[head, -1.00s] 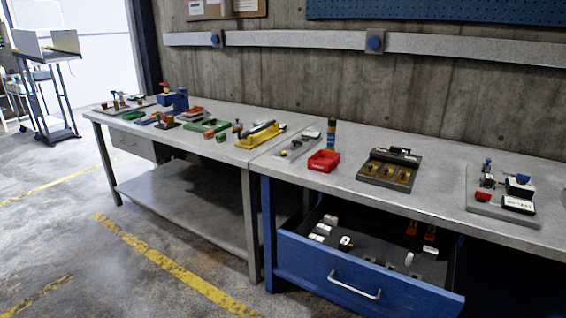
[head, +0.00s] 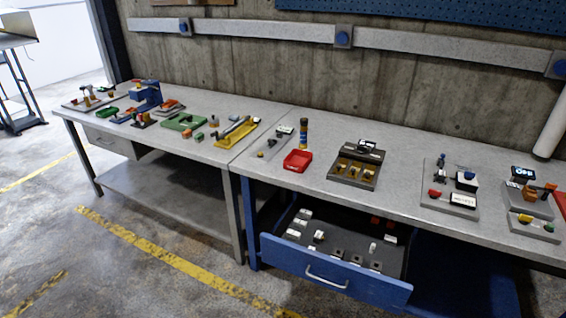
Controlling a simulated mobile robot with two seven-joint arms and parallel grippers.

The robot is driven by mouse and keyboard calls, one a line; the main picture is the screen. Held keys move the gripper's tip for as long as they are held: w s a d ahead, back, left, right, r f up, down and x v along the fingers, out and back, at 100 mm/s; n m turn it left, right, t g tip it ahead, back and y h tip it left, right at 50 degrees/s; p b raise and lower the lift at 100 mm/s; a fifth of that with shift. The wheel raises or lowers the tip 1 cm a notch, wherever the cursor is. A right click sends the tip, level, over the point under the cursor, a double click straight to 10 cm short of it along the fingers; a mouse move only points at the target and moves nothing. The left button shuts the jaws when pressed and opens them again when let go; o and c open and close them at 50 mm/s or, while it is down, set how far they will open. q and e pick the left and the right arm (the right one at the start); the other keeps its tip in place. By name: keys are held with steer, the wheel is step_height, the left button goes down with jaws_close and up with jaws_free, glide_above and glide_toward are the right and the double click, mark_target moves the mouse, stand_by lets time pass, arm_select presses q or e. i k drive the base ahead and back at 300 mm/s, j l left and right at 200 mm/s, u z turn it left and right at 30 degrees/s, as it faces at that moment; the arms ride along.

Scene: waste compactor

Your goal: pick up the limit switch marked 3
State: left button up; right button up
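The open blue drawer (head: 335,277) under the right workbench holds several small parts in a dark insert. White box-like parts (head: 299,223) lie at its left, orange-red parts (head: 383,222) at its back right, and a small white upright part (head: 373,248) near the middle right. Small parts with pale tops line the drawer's front. No number 3 is readable on any part, so I cannot tell which is the limit switch marked 3. Neither of my grippers is in view.
The right workbench (head: 320,205) carries a red tray (head: 297,161), a dark fixture block (head: 356,166), a grey plate with parts (head: 450,200) and another panel at the right. The left workbench (head: 205,153) carries a yellow fixture (head: 236,133). The floor in front is clear.

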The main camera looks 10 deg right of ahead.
mark_target(441, 175)
steer(key=z, duration=1.3)
steer(key=u, duration=0.55)
steer(key=i+l+u, duration=0.15)
steer(key=u, duration=0.2)
steer(key=l+u, duration=0.35)
steer(key=i+l+u, duration=0.1)
steer(key=l+u, duration=0.3)
steer(key=j, duration=0.1)
